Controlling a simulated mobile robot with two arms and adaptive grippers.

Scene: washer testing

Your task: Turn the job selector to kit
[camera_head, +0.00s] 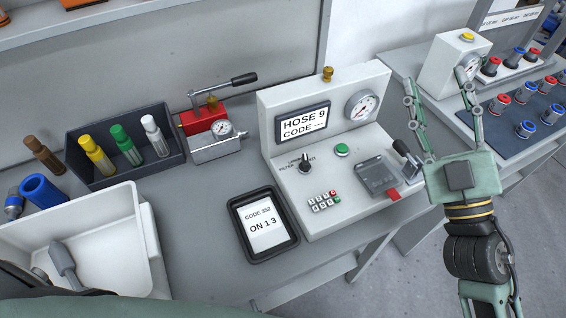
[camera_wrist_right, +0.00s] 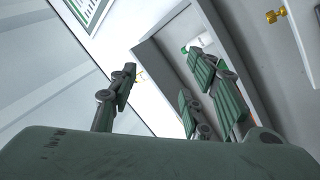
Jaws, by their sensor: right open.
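The job selector, a small black knob (camera_head: 306,163), sits on the sloped front of the grey test console (camera_head: 349,215), left of a green button. Small labels surround it, too small to read with certainty, so I cannot tell its setting. The console display (camera_head: 303,122) reads "HOSE 9" and "CODE" with dashes. My right gripper (camera_head: 434,79) is open and empty, fingers pointing up, right of the console and well apart from the knob. Its spread fingers also show in the right wrist view (camera_wrist_right: 160,85); the selector cannot be made out there. My left gripper is out of view.
A code tablet (camera_head: 265,224) lies left of the console. Another bench with red and blue fittings is right.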

